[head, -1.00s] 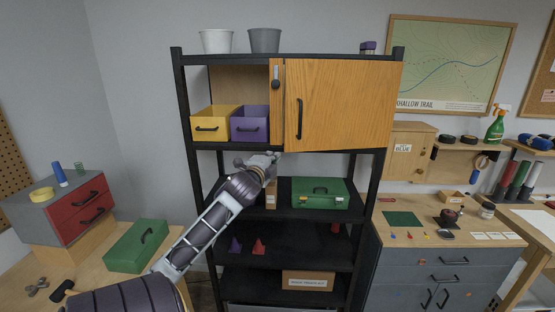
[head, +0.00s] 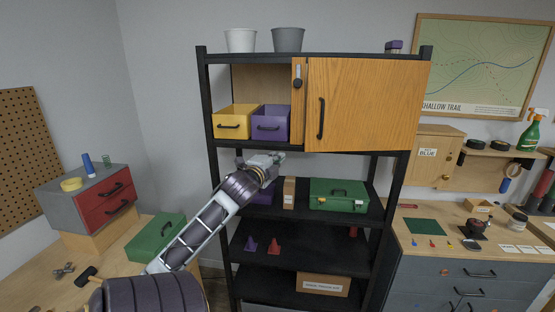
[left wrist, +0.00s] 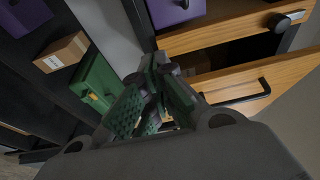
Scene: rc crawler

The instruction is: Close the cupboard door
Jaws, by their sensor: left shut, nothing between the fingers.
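The cupboard door (head: 365,105) is a wooden panel with a black bar handle (head: 321,118), at the upper right of the black shelf rack. In the left wrist view the door (left wrist: 290,78) stands ajar, with a dark gap between it and the wooden frame strip (left wrist: 220,33). My left gripper (head: 278,159) is shut and empty, below the purple bin and left of the door's lower left corner. In the left wrist view its fingertips (left wrist: 162,65) are together, left of the door's handle and apart from it. My right gripper is not in view.
A yellow bin (head: 234,120) and a purple bin (head: 270,123) fill the open compartment left of the door. A green toolbox (head: 338,196) sits on the shelf below. A black knob (head: 297,84) is on the frame strip. Open air lies before the rack.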

